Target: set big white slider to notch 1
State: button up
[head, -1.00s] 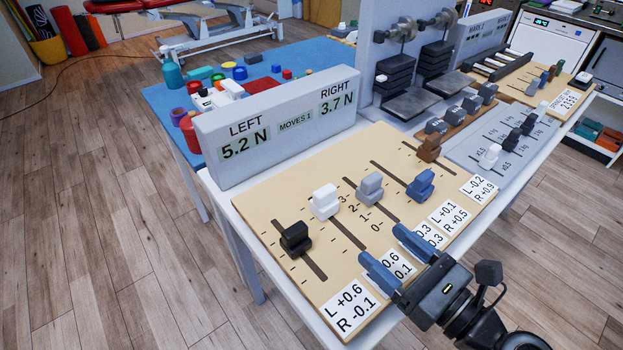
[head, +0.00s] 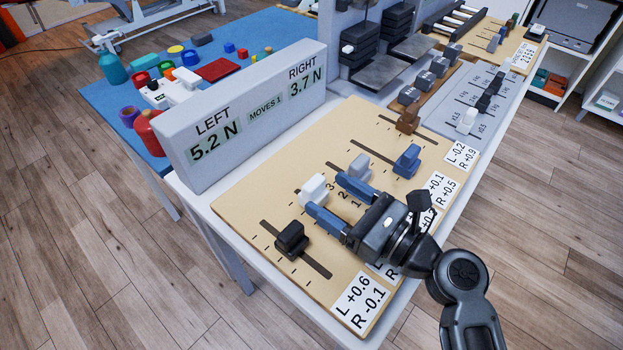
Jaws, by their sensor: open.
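The big white slider (head: 313,188) stands on the tan board (head: 232,203), towards the far end of its slot, by the printed 3. The printed 2 and 1 show nearer to me; the 0 is hidden behind my gripper. My gripper (head: 324,193) is open and empty. Its two blue fingers point at the white slider, one tip at its near side and one just right of it. I cannot tell whether they touch it or how high they are. My gripper hides most of the white slider's slot.
A black slider (head: 291,238) stands left of the white one; a grey slider (head: 360,166) and a blue slider (head: 407,161) stand right. The display box (head: 245,118) behind reads LEFT 5.2 N, RIGHT 3.7 N, MOVES 1. A smaller white slider (head: 467,120) is on the grey panel.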

aim_at(319, 188)
jog(key=shift+x, duration=2.4)
grip_shut()
jog(key=p+v, duration=0.2)
jog(key=v, duration=0.4)
jog(key=shift+d, duration=0.1)
grip_release()
jog(key=shift+b+v, duration=0.3)
jog(key=shift+v, duration=3.6)
